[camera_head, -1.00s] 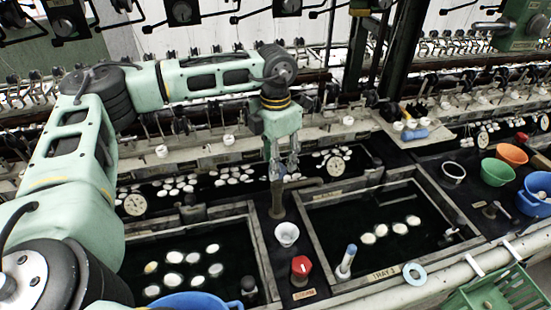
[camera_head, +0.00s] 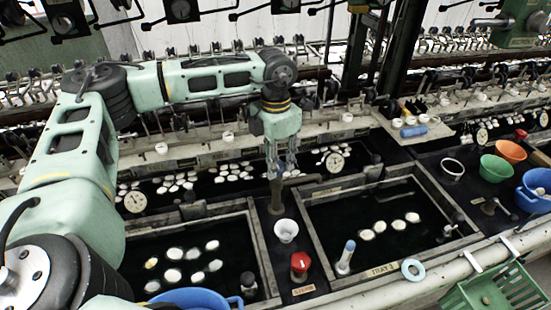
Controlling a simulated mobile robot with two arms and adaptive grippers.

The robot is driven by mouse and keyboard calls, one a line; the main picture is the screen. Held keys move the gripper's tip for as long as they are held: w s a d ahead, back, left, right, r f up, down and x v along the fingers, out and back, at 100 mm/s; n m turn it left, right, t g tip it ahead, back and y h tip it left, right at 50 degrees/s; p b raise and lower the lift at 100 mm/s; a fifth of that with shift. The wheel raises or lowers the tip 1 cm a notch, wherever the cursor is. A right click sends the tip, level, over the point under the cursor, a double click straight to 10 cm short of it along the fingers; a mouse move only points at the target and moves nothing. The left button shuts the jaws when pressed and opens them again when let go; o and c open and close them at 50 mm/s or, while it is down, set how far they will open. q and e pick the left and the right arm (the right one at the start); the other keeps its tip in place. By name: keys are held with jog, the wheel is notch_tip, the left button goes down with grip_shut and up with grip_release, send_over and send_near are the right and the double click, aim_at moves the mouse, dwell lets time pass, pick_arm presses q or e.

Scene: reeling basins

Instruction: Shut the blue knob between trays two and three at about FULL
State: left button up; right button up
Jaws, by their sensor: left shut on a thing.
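My left gripper (camera_head: 281,164) reaches down from its arm and is shut at the top of a brown post (camera_head: 277,196) on the divider between two dark water trays. The fingers cover what they hold, and I take it for the blue knob; its setting and any FULL mark cannot be read. The tray to the right (camera_head: 322,228) carries a TRAY 3 label. The tray to the left (camera_head: 262,246) holds several white cocoons. My right gripper is not in view.
A white cup (camera_head: 286,230) and a red knob (camera_head: 299,262) stand on the same divider, nearer me. A blue-topped white cylinder (camera_head: 346,256) stands at the right tray's edge. Bowls, including a green one (camera_head: 496,168), stand at the far right.

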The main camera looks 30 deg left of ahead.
pick_arm(q)
jog(key=shift+w+a+m+b, duration=0.2)
jog(key=shift+m+b, duration=0.1)
jog(key=shift+m, duration=0.1)
jog(key=shift+r, duration=0.15)
jog(key=o, duration=0.8)
jog(key=shift+o, duration=1)
jog(key=shift+a, duration=0.15)
notch_tip(320, 180, up, 12)
